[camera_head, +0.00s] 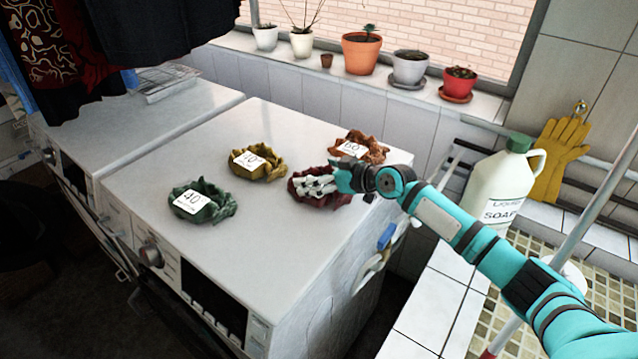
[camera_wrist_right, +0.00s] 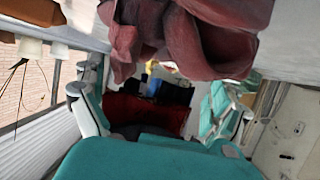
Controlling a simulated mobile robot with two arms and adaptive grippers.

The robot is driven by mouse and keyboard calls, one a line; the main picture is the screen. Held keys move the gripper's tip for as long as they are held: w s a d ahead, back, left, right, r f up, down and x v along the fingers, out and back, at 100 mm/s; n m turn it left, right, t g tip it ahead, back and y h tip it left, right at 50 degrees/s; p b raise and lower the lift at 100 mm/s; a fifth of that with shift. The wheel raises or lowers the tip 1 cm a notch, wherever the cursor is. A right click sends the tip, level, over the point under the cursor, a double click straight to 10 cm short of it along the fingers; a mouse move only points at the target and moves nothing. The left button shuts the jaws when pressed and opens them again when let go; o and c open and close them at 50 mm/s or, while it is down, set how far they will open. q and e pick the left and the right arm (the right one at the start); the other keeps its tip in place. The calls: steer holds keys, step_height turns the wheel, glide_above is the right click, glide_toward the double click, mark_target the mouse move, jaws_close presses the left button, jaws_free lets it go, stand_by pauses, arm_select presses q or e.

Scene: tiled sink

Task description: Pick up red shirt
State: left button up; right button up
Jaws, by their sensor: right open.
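The red shirt (camera_head: 334,201) is a crumpled dark red bundle on top of the white washing machine, near its right edge. My right gripper (camera_head: 317,184) is over it in the head view and hides part of it. In the right wrist view, the red shirt (camera_wrist_right: 185,40) fills the top of the picture, close to the open fingers (camera_wrist_right: 158,105). No cloth shows clamped between them. Whether the fingers touch the shirt cannot be told. My left gripper is not in view.
An orange-brown bundle (camera_head: 362,148) lies just behind the red shirt. A yellow bundle (camera_head: 268,165) and a green bundle (camera_head: 216,209) lie to the left. The machine top's front is clear.

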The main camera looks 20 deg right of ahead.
steer(key=shift+s, duration=0.15)
steer(key=c, duration=1.2)
steer(key=shift+r, duration=0.15)
